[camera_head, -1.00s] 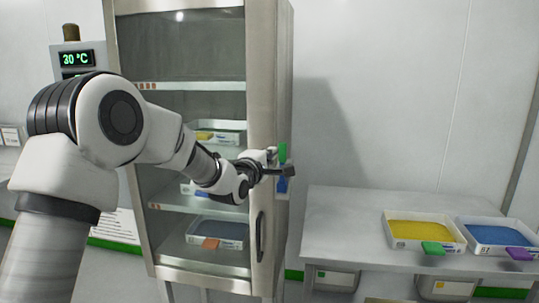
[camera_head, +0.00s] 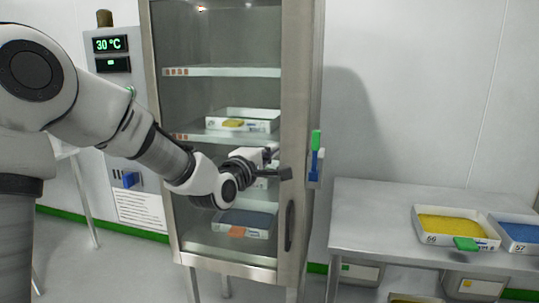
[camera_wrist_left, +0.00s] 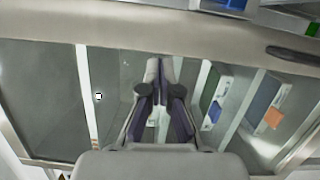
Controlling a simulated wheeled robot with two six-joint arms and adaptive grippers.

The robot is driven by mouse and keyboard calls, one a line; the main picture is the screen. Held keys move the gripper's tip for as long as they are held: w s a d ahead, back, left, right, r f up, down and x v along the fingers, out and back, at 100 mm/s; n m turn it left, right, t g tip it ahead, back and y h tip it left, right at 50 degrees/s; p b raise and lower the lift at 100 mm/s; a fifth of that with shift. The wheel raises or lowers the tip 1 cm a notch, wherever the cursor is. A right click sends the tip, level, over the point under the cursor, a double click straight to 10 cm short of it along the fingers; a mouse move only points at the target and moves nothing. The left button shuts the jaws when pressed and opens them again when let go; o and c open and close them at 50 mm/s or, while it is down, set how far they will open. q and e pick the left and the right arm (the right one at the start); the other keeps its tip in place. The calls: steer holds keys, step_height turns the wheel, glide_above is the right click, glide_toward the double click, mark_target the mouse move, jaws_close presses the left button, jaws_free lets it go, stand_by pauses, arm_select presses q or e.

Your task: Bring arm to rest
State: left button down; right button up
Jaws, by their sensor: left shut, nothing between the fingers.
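My left arm comes in from the left in the head view. Its gripper (camera_head: 280,164) is in front of the glass-doored cabinet (camera_head: 301,120), near the right frame of the door and above the dark door handle (camera_head: 290,226). In the left wrist view the two fingers (camera_wrist_left: 165,70) are close together with nothing between them, in front of the glass. Whether they touch the door cannot be told. My right gripper is not in view.
The cabinet holds trays on shelves, including one with an orange tag (camera_head: 237,232). A green and blue fitting (camera_head: 315,160) is on its right side. A table (camera_head: 370,215) at right bears a yellow-filled tray (camera_head: 424,238) and a blue-filled one (camera_head: 508,247). A display panel (camera_head: 110,44) stands left.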

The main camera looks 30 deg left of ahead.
arm_select(q)
steer(key=d+f+m+g+p, duration=0.1)
steer(key=d+f+g, duration=0.1)
steer(key=f, duration=0.9)
steer(key=d+f+g+p, duration=0.1)
steer(key=f+g, duration=0.2)
steer(key=f, duration=0.8)
steer(key=s+d+f+m+g+p, duration=0.1)
steer(key=s+f+g, duration=0.1)
steer(key=s+f, duration=0.35)
steer(key=s+d+f+m+g, duration=0.1)
steer(key=s+d+f+g, duration=0.15)
steer(key=f, duration=0.55)
steer(key=s+d+f+m+g+p, duration=0.1)
steer(key=s+f+m+g, duration=0.1)
steer(key=s+f, duration=0.6)
steer(key=s+d+f+m+g+p, duration=0.1)
steer(key=s+f+m+g, duration=0.3)
steer(key=s, duration=0.7)
steer(key=s+f+m+g, duration=0.2)
steer(key=s+m, duration=0.7)
steer(key=s, duration=0.3)
steer(key=shift+s+a+f+m+g, duration=0.15)
steer(key=shift+s+f+m+g, duration=0.1)
steer(key=shift+m+g, duration=0.1)
